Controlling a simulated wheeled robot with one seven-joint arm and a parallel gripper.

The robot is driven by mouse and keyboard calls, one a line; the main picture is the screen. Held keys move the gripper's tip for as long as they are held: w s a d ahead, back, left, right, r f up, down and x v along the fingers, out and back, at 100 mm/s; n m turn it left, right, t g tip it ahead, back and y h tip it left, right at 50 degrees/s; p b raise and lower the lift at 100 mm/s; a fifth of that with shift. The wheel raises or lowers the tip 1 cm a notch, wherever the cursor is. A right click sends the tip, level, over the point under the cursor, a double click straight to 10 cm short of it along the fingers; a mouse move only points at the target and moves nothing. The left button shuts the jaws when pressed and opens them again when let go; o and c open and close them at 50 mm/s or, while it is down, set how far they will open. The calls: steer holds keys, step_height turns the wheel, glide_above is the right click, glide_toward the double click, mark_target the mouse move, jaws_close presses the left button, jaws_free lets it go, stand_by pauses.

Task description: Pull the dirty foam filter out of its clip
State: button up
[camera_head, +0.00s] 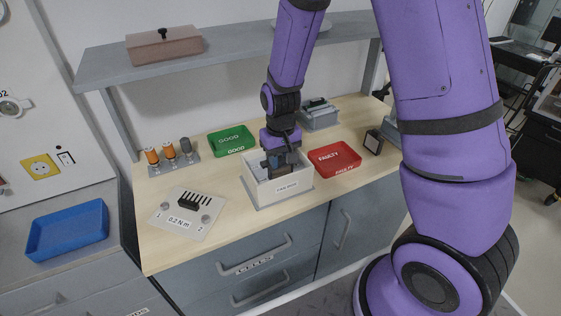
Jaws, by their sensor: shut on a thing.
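My gripper (281,164) points down into an open white box (289,187) with a small label on its front. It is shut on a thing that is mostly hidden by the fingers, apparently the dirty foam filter. Its colour and edges cannot be made out. The clip is not visible behind the gripper and the box wall. I cannot tell whether the filter is still inside the clip.
A green GOOD tray (231,139) and a red FAULTY tray (335,158) flank the box. A torque plate (181,221) and orange-topped pieces (169,151) stand at left. A shelf (217,53) hangs above. A blue tray (67,232) lies far left. Bare wood lies in front.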

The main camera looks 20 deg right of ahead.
steer(key=shift+r, duration=2.5)
steer(key=shift+r, duration=0.1)
